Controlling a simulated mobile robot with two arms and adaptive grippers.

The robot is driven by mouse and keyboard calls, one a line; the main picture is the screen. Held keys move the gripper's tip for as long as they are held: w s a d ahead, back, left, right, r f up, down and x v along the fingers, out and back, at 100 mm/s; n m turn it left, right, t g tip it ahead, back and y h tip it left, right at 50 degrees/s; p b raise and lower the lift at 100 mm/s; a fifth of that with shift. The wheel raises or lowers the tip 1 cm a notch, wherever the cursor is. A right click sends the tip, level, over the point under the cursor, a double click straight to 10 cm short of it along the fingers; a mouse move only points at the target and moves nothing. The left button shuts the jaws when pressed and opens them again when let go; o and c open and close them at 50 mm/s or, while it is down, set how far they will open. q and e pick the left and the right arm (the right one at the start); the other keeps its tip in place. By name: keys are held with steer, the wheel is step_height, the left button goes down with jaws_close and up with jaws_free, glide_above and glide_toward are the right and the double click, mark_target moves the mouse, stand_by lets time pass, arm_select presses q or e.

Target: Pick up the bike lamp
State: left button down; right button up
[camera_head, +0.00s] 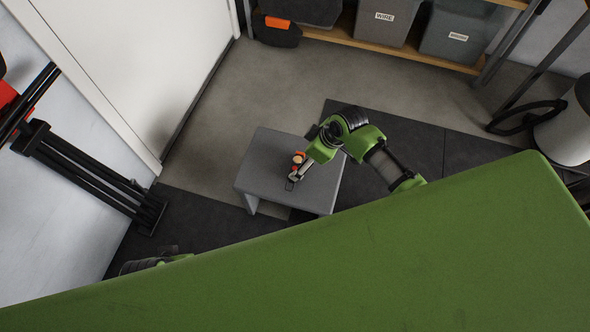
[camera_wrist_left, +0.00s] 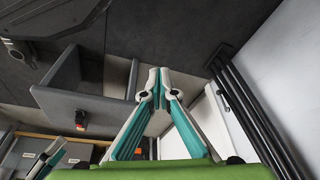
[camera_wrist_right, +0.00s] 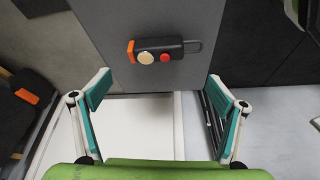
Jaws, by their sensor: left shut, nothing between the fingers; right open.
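The bike lamp (camera_wrist_right: 160,51) is a small black body with an orange end, a cream disc, a red button and a wire loop. It lies on the grey stool (camera_head: 265,165), seen between and beyond my right fingers in the right wrist view. My right gripper (camera_wrist_right: 157,90) is open and empty, apart from the lamp. In the head view the lamp (camera_head: 299,158) is partly hidden by my right gripper (camera_head: 293,179). My left gripper (camera_wrist_left: 158,76) is shut and empty, away from the stool in the left wrist view. My green body hides most of my left arm in the head view.
A shelf with grey labelled bins (camera_head: 385,18) stands at the back. A black case with an orange part (camera_head: 277,29) is on the floor near it. A white door (camera_head: 150,65) and a black rack (camera_head: 85,170) are at left. Floor around the stool is mostly clear.

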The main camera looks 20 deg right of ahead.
mark_target(296, 166)
steer(key=b+x, duration=0.1)
steer(key=x, duration=0.3)
steer(key=shift+w+f+b, duration=0.15)
steer(key=shift+f+b, duration=0.3)
steer(key=shift+f, duration=0.1)
steer(key=b+x, duration=0.1)
steer(key=x, duration=0.1)
steer(key=shift+w+a+f, duration=0.1)
steer(key=shift+f, duration=0.3)
steer(key=shift+w+a+f+b, duration=0.1)
steer(key=shift+w+f+b, duration=0.05)
steer(key=shift+f+b, duration=0.3)
arm_select(q)
steer(key=v, duration=0.6)
arm_select(e)
steer(key=c, duration=1.3)
